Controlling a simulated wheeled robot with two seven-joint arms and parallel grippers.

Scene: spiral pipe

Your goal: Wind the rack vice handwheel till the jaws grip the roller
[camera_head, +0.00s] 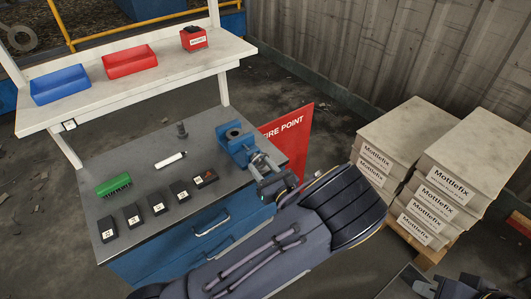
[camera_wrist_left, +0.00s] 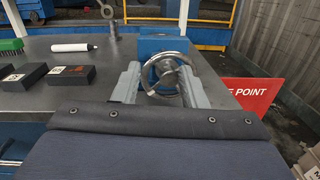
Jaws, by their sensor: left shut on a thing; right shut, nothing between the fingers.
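The blue vice (camera_head: 238,146) stands at the right end of the grey bench top. It also shows in the left wrist view (camera_wrist_left: 162,45). A dark grey cylinder, which looks like the roller (camera_head: 233,133), stands upright at the vice's top; whether the jaws touch it I cannot tell. My left gripper (camera_head: 268,172) is at the vice's front. In the left wrist view its two grey fingers stand either side of the metal handwheel (camera_wrist_left: 171,74), shut on it. My right gripper (camera_head: 425,287) is partly in view at the lower right, shut and empty, away from the bench.
A white marker (camera_head: 171,159), a small post (camera_head: 182,130), a green brush (camera_head: 114,184) and several black blocks lie on the bench. Bins (camera_head: 130,61) sit on the shelf above.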

